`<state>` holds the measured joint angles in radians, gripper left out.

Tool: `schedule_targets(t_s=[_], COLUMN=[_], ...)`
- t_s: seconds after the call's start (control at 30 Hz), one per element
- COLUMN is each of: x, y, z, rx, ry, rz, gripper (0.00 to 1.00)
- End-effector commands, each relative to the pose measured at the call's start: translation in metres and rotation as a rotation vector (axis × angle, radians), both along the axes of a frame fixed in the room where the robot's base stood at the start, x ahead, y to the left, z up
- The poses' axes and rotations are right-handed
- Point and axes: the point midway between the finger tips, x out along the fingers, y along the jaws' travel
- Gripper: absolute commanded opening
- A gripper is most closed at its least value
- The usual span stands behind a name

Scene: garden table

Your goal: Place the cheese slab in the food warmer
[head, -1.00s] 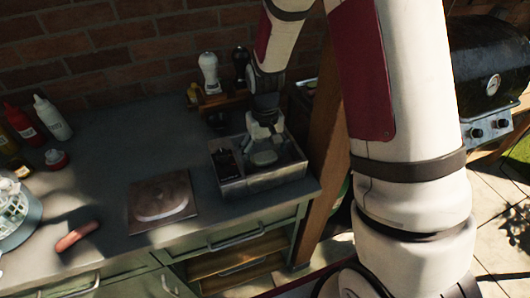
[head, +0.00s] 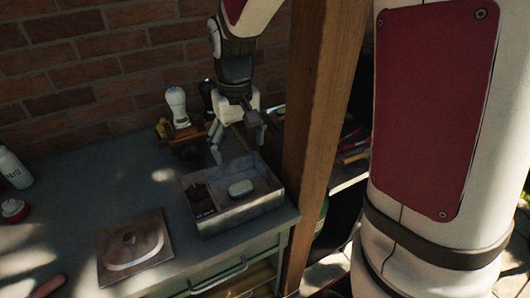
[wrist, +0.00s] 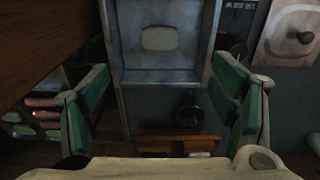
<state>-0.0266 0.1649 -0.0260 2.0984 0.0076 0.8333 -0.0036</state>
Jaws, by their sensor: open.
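The food warmer (head: 213,223) is a grey rectangular box near the counter's right end, with its top uncovered. The cheese slab (head: 240,188), a pale rounded block, lies inside its wider right compartment. In the wrist view the slab (wrist: 158,38) lies on the floor of the warmer (wrist: 165,76). My gripper (head: 239,146) is open and empty, raised above and behind the box, apart from the slab. Its green-padded fingers show spread apart in the wrist view (wrist: 160,78).
A square lid with a knob (head: 133,247) lies on the counter left of the warmer. A pepper mill (head: 177,107) and a small rack stand behind, by the brick wall. A wooden post (head: 322,110) rises close on the right. Counter between lid and wall is clear.

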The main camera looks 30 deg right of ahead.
Motion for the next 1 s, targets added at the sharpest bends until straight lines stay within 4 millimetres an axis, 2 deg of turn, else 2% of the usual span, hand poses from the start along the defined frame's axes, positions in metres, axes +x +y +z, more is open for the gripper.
schedule_targets(t_s=[0.03,0.2,0.4,0.6,0.7,0.83,1.0], x=[-0.010,-0.053,-0.109,-0.160,-0.177,-0.188,-0.191], y=[0.000,-0.001,-0.002,-0.003,-0.003,-0.003,-0.003], z=[0.018,0.065,0.102,0.118,0.120,0.121,0.120], rx=[0.001,0.003,0.002,-0.002,-0.004,-0.006,-0.007], ry=[-0.033,-0.133,-0.250,-0.353,-0.388,-0.411,-0.417], rz=[0.000,0.001,0.002,0.001,0.001,0.001,0.001], gripper=[0.79,0.79,0.79,0.79,0.79,0.79,0.79])
